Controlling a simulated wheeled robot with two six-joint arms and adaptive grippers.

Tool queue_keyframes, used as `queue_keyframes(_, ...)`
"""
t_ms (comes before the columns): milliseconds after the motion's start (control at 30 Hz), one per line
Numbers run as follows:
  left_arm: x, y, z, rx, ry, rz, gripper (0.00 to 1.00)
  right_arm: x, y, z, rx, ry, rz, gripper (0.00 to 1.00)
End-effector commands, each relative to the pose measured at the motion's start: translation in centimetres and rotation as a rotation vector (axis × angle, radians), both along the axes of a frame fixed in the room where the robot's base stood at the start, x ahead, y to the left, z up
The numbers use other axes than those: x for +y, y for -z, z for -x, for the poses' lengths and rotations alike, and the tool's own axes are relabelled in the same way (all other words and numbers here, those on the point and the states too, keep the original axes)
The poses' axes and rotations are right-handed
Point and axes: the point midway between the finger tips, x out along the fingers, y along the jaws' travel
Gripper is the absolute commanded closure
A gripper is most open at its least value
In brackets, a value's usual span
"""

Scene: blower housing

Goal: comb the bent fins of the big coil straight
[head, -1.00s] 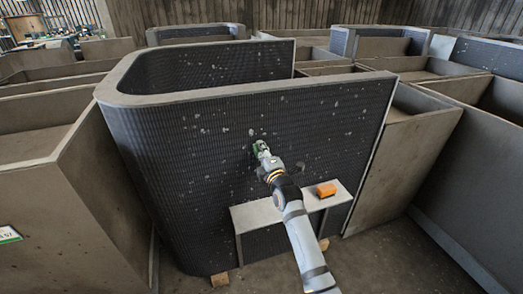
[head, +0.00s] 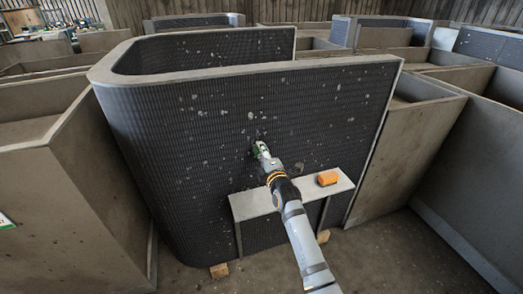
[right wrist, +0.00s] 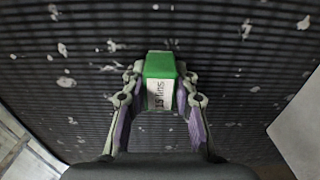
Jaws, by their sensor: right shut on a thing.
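The big coil (head: 330,110) stands upright in front of me, a dark finned wall with a rounded left corner and a pale top rim. Several pale marks dot its fins; they also show in the right wrist view on the coil face (right wrist: 240,80). My right gripper (head: 261,149) is at the middle of the coil face. In the right wrist view it is shut on a green fin comb (right wrist: 160,66) with a white label reading "15 fins". The comb's far end is close to the fins; I cannot tell if it touches. My left gripper is not in view.
Wooden blocks (head: 219,271) lie under the coil. Large tan housings (head: 75,190) stand close on the left and right.

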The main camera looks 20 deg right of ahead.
Motion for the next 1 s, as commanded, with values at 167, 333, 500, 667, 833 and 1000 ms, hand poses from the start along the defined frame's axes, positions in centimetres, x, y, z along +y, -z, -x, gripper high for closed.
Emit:
queue_keyframes(167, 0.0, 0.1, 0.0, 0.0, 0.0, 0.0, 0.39, 0.0, 0.2, 0.0, -0.001, 0.0, 0.0, 0.98)
queue_keyframes(333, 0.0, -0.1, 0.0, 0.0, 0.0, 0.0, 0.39, 1.0, 0.1, -0.1, -0.001, 0.0, -0.002, 0.98)
queue_keyframes(500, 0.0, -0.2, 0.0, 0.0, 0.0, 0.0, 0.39, 1.2, 0.0, -0.1, -0.002, 0.0, 0.0, 0.98)
queue_keyframes(667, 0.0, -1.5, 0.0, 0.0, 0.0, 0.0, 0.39, 1.2, -1.4, -0.1, -0.005, 0.0, -0.001, 0.98)
queue_keyframes(833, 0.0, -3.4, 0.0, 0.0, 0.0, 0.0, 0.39, 1.2, -3.4, 0.0, -0.006, 0.0, -0.001, 0.98)
queue_keyframes(1000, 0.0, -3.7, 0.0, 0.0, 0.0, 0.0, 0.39, 1.2, -3.6, 0.1, -0.004, 0.0, -0.001, 0.98)
